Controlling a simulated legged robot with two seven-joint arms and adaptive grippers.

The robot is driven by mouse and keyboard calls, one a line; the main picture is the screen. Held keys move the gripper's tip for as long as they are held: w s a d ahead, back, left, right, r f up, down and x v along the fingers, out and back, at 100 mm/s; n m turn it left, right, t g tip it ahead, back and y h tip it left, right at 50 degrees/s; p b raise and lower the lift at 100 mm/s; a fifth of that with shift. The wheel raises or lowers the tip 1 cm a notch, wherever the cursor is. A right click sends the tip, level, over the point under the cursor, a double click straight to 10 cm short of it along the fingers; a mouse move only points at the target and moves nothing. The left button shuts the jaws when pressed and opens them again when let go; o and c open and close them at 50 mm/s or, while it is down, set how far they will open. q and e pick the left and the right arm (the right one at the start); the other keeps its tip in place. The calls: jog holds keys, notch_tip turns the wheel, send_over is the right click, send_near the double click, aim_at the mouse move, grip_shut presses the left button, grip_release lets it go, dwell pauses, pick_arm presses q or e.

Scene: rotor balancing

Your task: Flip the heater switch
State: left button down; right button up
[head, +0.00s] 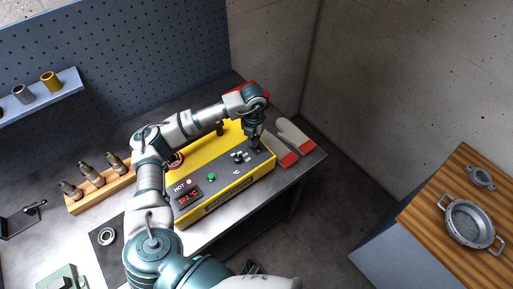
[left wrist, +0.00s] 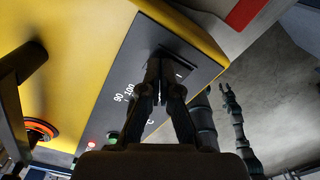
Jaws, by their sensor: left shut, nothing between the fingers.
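The yellow heater (head: 233,188) stands on the bench with a dark control panel (head: 222,182) along its front. The panel has a red display (head: 189,198) that seems to read 102 °C, a HOT lamp, a green light (head: 211,177) and a dial (head: 239,157). My left gripper (head: 256,146) is shut and empty, pointing down at the panel's right end. In the left wrist view its fingertips (left wrist: 165,60) are over the dark switch (left wrist: 180,68), partly hiding it; I cannot tell whether they touch. My right gripper (left wrist: 228,95) shows small in the left wrist view, fingers apart.
White mitts with red cuffs (head: 291,137) lie right of the heater near the bench edge. A wooden rack (head: 100,191) of tool holders stands left. A separate wood-topped cabinet (head: 425,205) with a metal pan (head: 470,223) is at the far right.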

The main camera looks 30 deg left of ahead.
pick_arm(q)
jog(key=shift+f, duration=0.25)
jog(key=shift+r, duration=0.15)
jog(key=shift+r+p, duration=2.35)
jog(key=shift+r, duration=1.1)
